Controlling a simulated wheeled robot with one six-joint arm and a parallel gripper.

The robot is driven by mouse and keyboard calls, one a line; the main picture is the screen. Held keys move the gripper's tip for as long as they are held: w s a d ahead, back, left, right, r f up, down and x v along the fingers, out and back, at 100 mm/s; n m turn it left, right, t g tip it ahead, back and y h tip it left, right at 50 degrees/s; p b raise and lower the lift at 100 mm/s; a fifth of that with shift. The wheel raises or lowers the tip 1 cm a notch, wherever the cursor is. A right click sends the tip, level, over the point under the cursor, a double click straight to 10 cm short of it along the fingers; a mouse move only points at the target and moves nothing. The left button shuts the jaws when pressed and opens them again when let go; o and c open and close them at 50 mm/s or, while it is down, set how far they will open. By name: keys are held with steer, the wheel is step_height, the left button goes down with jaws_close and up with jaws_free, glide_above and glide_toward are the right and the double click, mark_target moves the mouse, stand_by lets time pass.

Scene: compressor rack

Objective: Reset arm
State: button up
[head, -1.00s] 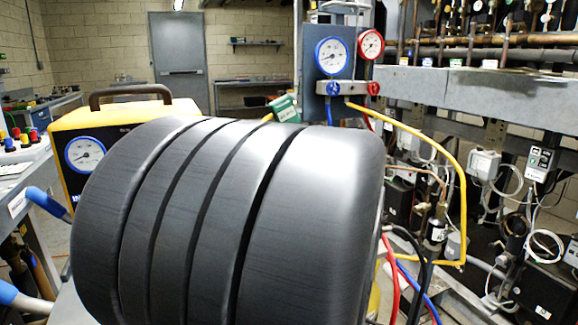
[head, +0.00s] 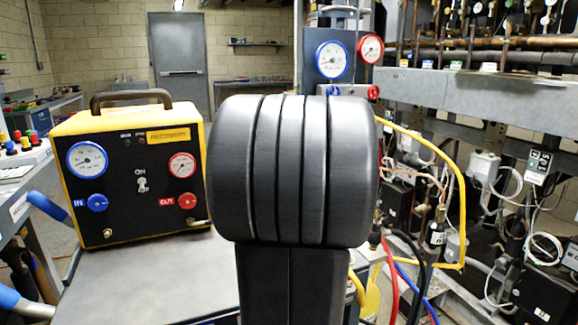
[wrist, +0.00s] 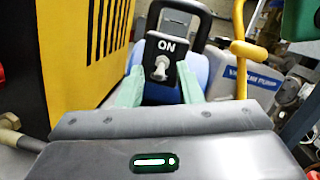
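My arm fills the middle of the head view as a dark grey ribbed cylinder on a dark link, and it hides my gripper there. A grey-white unit labelled as a vacuum pump (wrist: 250,82) is behind to the right. Whether the fingers touch anything is not clear.
A yellow and black recovery machine (head: 135,170) stands on a grey surface left of my arm; its side (wrist: 55,60) is close in the wrist view. A gauge manifold (head: 347,62) with yellow, red and blue hoses is behind. The compressor rack (head: 480,95) is right.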

steer(key=shift+r+g+h+p, duration=1.1)
steer(key=shift+g+p, duration=0.7)
steer(key=shift+p, duration=6.55)
steer(key=shift+r+p, duration=0.1)
steer(key=shift+p, duration=1.05)
steer(key=shift+g+p, duration=0.3)
steer(key=shift+p, duration=0.25)
